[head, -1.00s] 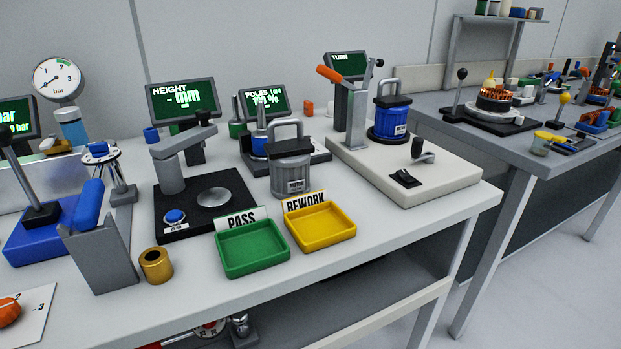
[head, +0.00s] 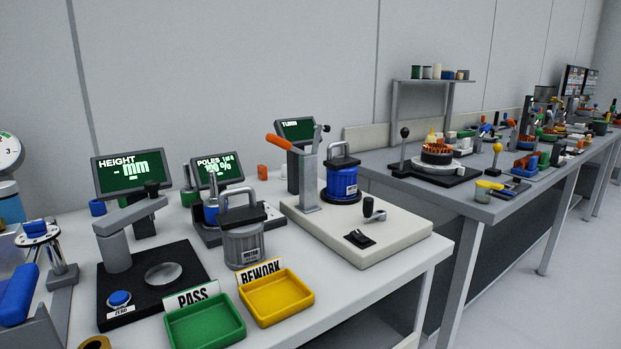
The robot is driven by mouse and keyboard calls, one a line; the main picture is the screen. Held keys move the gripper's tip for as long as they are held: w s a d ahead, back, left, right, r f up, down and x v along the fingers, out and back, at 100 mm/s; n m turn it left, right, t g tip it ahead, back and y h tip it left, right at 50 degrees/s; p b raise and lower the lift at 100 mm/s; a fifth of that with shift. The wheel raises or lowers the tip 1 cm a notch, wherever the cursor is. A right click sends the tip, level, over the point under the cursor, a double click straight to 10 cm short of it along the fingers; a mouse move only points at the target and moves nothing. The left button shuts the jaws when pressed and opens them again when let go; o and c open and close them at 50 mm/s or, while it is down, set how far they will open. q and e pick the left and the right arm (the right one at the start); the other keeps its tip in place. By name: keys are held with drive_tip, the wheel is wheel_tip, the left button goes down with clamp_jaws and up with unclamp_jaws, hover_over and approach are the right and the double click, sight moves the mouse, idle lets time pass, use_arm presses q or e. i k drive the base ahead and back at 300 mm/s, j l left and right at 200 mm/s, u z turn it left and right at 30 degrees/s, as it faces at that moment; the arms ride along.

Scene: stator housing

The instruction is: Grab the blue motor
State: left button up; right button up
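The blue motor (head: 342,182) stands upright on the white fixture base toward the back of the near bench. Neither of my grippers shows in the head view.
A grey motor (head: 243,243) with a handle stands left of the white fixture base (head: 385,240). A yellow REWORK tray (head: 276,299) and a green PASS tray (head: 205,325) lie at the front. A crank and black switch sit on the base. A second bench (head: 470,205) extends right.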

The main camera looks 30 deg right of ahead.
sight(342, 173)
drive_tip(key=l+u, duration=0.15)
drive_tip(key=u, duration=0.25)
drive_tip(key=l+u, duration=0.2)
drive_tip(key=u, duration=0.25)
drive_tip(key=k+l+u, duration=0.15)
drive_tip(key=l, duration=0.25)
drive_tip(key=l+u, duration=0.1)
drive_tip(key=l, duration=0.3)
drive_tip(key=k+l+u, duration=0.15)
drive_tip(key=l, duration=0.2)
drive_tip(key=k+l+u, duration=0.1)
drive_tip(key=l, duration=0.25)
drive_tip(key=k+l+u, duration=0.15)
drive_tip(key=k+l, duration=0.1)
drive_tip(key=l, duration=0.1)
